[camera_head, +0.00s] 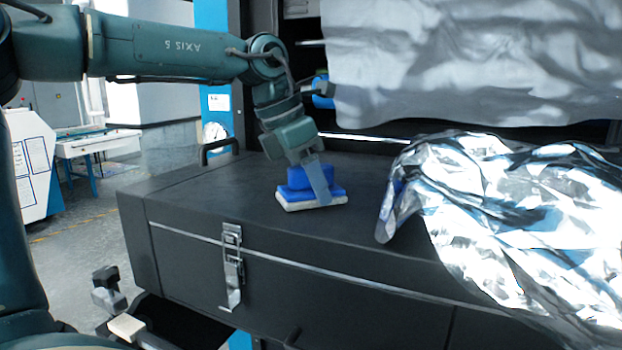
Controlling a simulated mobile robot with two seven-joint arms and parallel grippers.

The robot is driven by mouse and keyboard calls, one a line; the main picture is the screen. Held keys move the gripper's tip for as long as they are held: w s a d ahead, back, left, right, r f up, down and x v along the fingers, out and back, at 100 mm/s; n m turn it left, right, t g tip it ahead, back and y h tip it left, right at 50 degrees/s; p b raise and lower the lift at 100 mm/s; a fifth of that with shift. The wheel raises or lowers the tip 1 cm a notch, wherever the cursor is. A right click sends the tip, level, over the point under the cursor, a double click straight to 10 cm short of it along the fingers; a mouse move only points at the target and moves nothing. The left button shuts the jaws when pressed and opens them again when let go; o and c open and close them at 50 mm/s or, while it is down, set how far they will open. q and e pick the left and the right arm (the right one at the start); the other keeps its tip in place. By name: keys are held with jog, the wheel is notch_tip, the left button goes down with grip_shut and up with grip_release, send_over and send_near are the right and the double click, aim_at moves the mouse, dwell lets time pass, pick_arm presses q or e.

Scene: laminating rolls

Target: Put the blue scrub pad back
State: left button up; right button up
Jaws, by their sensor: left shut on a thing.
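The blue scrub pad (297,195) has a blue grip block on top and a pale underside. It is at the top of a black case (200,208), left of the foil; its underside looks flat against the lid, though a small gap cannot be ruled out. My left gripper (318,185) comes down from above, tilted, and is shut on the pad's blue grip block. One finger shows on the near side; the other is hidden behind the block. My right gripper is not in view.
Crumpled silver foil (510,215) covers the case's right side, close to the pad. A grey sheet (470,60) hangs behind. The case has a metal latch (232,265) in front and a black handle (219,149) at the back left. The lid's left part is clear.

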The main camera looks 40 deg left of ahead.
pick_arm(q)
jog(key=shift+f, duration=0.15)
jog(key=o, duration=0.9)
jog(key=shift+o, duration=0.2)
jog(key=v, duration=1.2)
jog(key=shift+s, duration=0.1)
